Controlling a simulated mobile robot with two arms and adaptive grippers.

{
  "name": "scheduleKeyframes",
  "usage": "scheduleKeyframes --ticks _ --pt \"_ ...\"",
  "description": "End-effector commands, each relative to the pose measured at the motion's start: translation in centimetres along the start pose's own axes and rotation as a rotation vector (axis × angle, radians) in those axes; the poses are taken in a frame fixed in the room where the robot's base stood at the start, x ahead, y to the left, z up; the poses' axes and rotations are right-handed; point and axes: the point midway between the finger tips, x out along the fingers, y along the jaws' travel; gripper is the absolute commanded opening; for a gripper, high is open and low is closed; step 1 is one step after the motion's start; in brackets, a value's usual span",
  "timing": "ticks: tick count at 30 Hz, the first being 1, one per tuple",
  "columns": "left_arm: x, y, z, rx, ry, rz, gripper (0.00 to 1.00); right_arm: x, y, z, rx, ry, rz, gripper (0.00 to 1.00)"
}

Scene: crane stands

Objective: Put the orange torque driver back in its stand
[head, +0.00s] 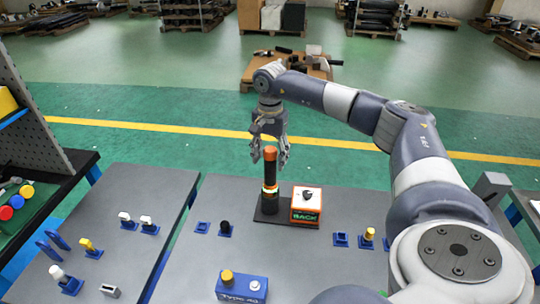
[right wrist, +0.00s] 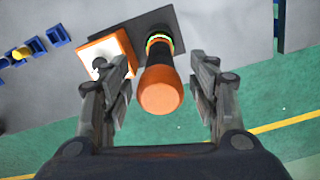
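The torque driver (head: 270,172), black with an orange end cap, stands upright with its lower end in a dark holder on a black base plate (head: 272,218). A lit green and orange ring shows low on it. In the right wrist view the orange cap (right wrist: 161,92) points toward the camera. My right gripper (head: 270,158) is open above the stand, its fingers at about cap height. In the wrist view its fingers (right wrist: 163,75) lie on both sides of the driver with gaps, and I see no contact. My left gripper is not in view.
An orange box with a white top and black knob (head: 306,204) stands right beside the driver. A blue block with a yellow knob (head: 241,287) is near the front edge. Small blue holders (head: 341,239) sit on the grey table. A side table (head: 120,215) is at left.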

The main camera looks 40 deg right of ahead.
Motion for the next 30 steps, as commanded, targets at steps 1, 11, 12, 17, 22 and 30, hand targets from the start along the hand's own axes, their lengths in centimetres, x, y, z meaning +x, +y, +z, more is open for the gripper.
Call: scheduleKeyframes --ticks 1,11,12,17,22,30 --pt "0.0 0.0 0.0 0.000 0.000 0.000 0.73 0.1 0.0 0.0 0.000 0.000 0.001 0.55" --pt "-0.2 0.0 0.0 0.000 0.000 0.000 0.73 -0.1 0.1 0.0 0.000 -0.001 0.004 0.55" --pt "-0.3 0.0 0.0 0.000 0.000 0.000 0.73 -0.3 0.1 0.0 0.000 -0.001 0.003 0.55" --pt "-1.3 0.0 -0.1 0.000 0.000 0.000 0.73 -1.5 0.0 0.0 0.000 0.000 0.002 0.55" --pt "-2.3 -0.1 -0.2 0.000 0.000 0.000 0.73 -2.9 0.0 0.0 0.000 0.000 0.002 0.55" --pt "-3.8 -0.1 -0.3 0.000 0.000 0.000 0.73 -4.9 0.0 0.0 -0.001 -0.001 0.003 0.55"
